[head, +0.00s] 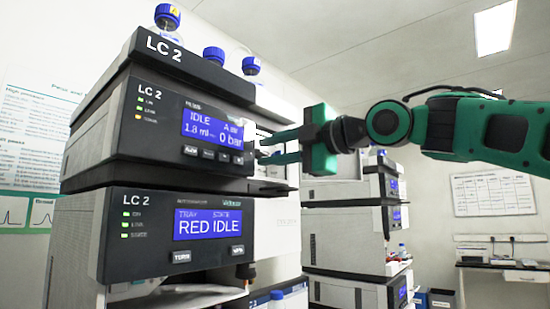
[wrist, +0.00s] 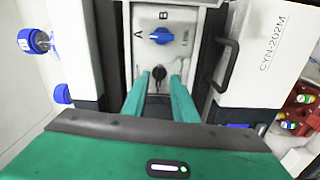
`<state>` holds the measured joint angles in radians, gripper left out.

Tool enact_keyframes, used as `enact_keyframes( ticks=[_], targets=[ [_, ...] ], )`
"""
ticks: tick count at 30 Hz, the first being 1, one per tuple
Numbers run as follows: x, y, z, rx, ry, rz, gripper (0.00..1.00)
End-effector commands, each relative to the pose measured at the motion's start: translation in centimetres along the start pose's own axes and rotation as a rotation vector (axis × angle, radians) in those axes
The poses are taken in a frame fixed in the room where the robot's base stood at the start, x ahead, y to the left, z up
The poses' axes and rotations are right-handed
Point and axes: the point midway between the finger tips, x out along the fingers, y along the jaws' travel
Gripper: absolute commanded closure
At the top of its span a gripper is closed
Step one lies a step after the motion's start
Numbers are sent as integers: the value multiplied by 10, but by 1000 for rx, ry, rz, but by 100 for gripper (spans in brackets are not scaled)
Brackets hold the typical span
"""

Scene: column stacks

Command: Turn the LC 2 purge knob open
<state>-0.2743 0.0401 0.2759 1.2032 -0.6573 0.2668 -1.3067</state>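The LC 2 stack (head: 165,190) stands at the left in the head view. In the wrist view, a light panel marked A and B carries a blue knob (wrist: 160,36) with a pointed grip. A small dark round part (wrist: 158,73) sits lower on that panel, between my fingertips; I cannot tell which one is the purge knob. My gripper (head: 265,148) is open and empty, its green fingers reaching toward the stack's right side. In the wrist view my gripper (wrist: 160,76) has its tips short of the blue knob.
Blue-capped bottles (head: 214,55) stand on top of the stack. A black handle (wrist: 225,62) sticks out right of the panel in the wrist view. A second instrument stack (head: 345,240) stands behind my gripper. A bench (head: 500,264) is at the far right.

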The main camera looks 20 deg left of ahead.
Motion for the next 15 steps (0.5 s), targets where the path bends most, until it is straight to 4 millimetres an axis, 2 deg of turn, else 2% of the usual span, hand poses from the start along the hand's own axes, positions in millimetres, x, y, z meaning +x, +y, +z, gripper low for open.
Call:
enact_keyframes(
  ticks=[5, 15],
  targets=[
    [-24, 1, 1, -1, -6, 2, 74],
    [-85, -1, 0, 0, -4, -1, 74]
  ],
)
